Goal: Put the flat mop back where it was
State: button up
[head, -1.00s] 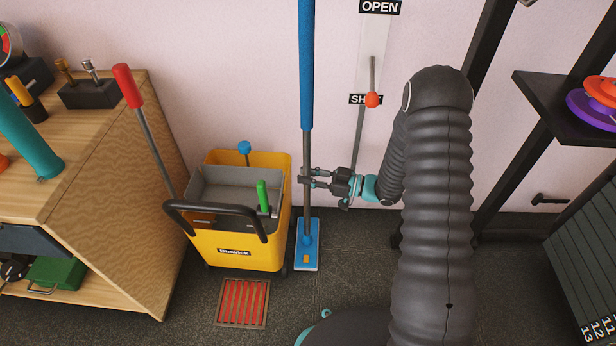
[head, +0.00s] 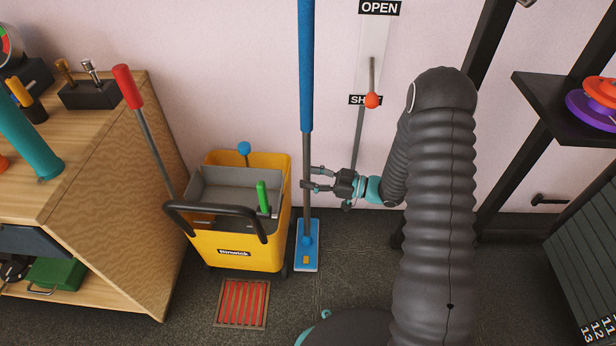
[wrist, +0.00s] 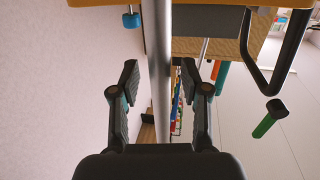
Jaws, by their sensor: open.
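The flat mop stands upright near the wall, with a blue upper handle (head: 306,65), a grey lower pole and a flat blue head (head: 306,256) on the floor. My gripper (head: 311,178) is open at the grey part of the pole, coming from the right. In the wrist view the grey pole (wrist: 159,75) runs vertically between the two open fingers (wrist: 165,85), with gaps on both sides. I cannot tell whether a finger touches it.
A yellow mop bucket (head: 235,250) with a black handle stands just left of the mop. A wooden cabinet (head: 110,190) is farther left. A wall lever with a red knob (head: 372,100) is above my gripper. A red floor grate (head: 242,303) lies in front.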

jog(key=v, duration=1.1)
jog(key=w+d+r+m+t+h, duration=0.3)
jog(key=w+r+t+h, duration=0.3)
jog(key=w+r+h, duration=0.3)
jog(key=s+d+r+m+t+h, duration=0.2)
jog(key=d+r+m+h, duration=0.35)
jog(key=r, duration=0.75)
jog(key=s+d+r+m+g+h, duration=0.1)
jog(key=s+r+m+h, duration=0.15)
jog(key=s, duration=0.45)
jog(key=s+d+r+m+g+h, duration=0.1)
jog(key=s+r+m+h, duration=0.15)
jog(key=s, duration=0.45)
jog(key=s+a+m+g+y, duration=0.1)
jog(key=s+a+g, duration=0.1)
jog(key=s, duration=0.7)
jog(key=s+a+m+g+y, duration=0.1)
jog(key=s+a+g, duration=0.1)
jog(key=s, duration=0.7)
jog(key=shift+s+a+f, duration=0.3)
jog(key=shift+a+f, duration=0.15)
jog(key=shift+a, duration=0.4)
